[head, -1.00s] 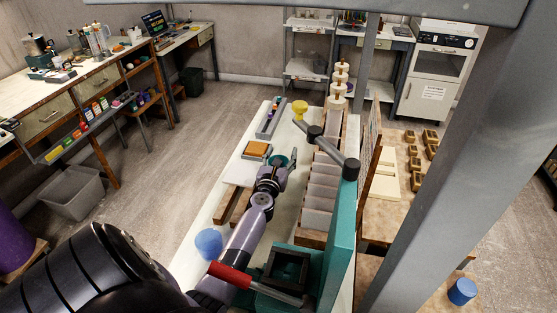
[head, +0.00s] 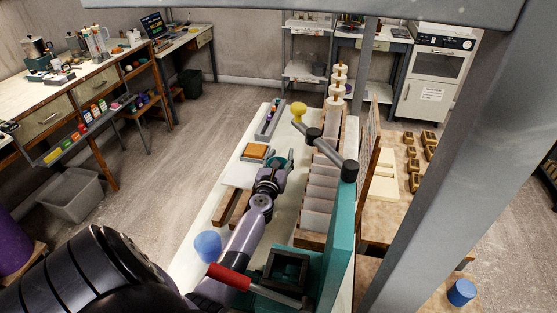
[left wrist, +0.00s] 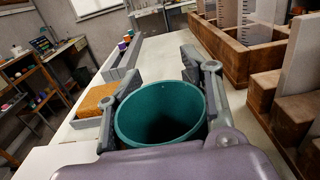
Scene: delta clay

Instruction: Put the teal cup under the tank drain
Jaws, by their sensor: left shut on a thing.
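The teal cup (left wrist: 160,112) shows in the left wrist view, upright and seen from above with its mouth open and dark inside. My left gripper (left wrist: 168,78) is shut on it, a finger on either side of its wall. In the head view my left gripper (head: 277,168) is over the pale workbench, and the teal cup (head: 285,162) shows partly at its fingers. I cannot make out the tank drain in either view. My right gripper is not in view.
An orange sponge-like block (head: 255,151) in a grey tray sits just beyond the gripper. Wooden racks with pale slabs (head: 320,190) line the right. A teal machine (head: 336,255) with a red-handled lever (head: 230,276) stands near, beside a blue cup (head: 208,245).

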